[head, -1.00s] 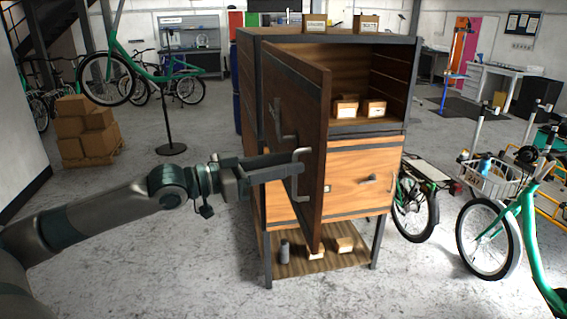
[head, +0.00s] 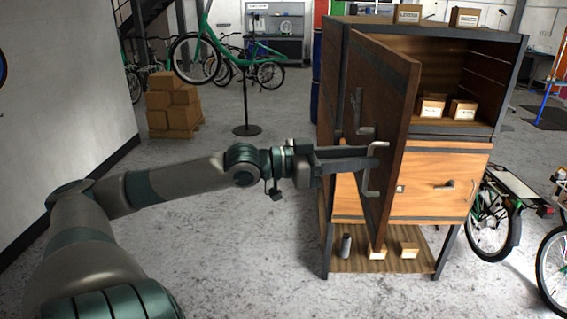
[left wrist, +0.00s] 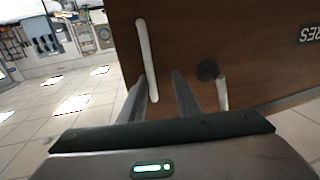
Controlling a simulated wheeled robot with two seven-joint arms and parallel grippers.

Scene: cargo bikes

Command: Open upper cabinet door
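The upper cabinet door (head: 385,110) is dark wood and stands swung wide open, out toward me, baring the upper compartment of the cabinet (head: 430,25). Its light metal bar handle (head: 372,168) is on the face turned to the left. My left gripper (head: 378,158) reaches in from the left, with its fingertips at this handle. In the left wrist view the two fingers (left wrist: 163,90) are apart, with the handle (left wrist: 147,55) close to the left finger; I cannot tell whether they touch. My right gripper is in neither view.
Small boxes (head: 432,105) stand in the open compartment. A lower drawer front (head: 425,180) and a bottom shelf (head: 365,262) are below. A bike (head: 490,215) stands right of the cabinet, stacked cartons (head: 172,105) back left. Floor left of the cabinet is clear.

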